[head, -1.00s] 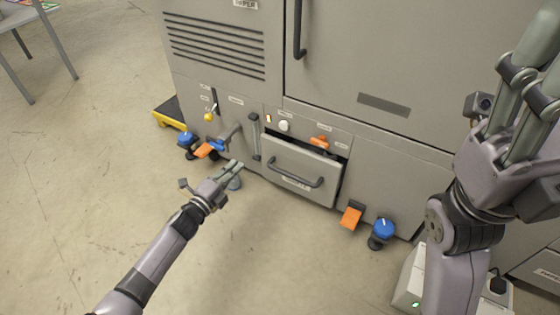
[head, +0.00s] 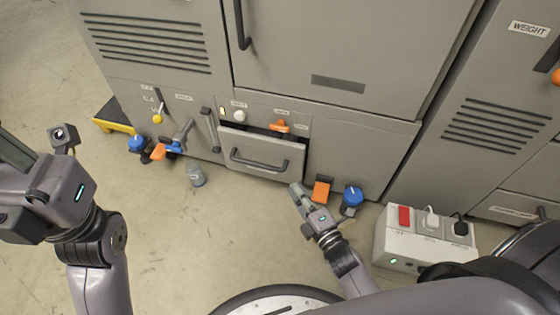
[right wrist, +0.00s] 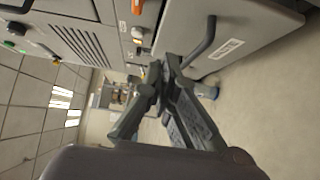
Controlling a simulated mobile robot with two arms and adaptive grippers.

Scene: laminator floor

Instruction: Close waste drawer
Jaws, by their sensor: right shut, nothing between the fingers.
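The waste drawer (head: 270,144) stands partly out of the grey machine, with a dark gap along its top edge. Its bar handle (head: 258,162) is on the front face. My right gripper (head: 296,189) is shut and empty, low in front of the drawer's right end and apart from the handle in the head view. The right wrist view shows its closed fingers (right wrist: 163,78) near the drawer front (right wrist: 250,38) and handle (right wrist: 203,42); contact cannot be told. My left gripper (head: 14,155) is raised at the left edge, its fingertips cut off.
An orange pedal (head: 321,188) and a blue knob (head: 352,196) are right of the drawer. A grey cylindrical piece (head: 196,176) stands left of it. A white socket box (head: 390,250) sits on the floor at right.

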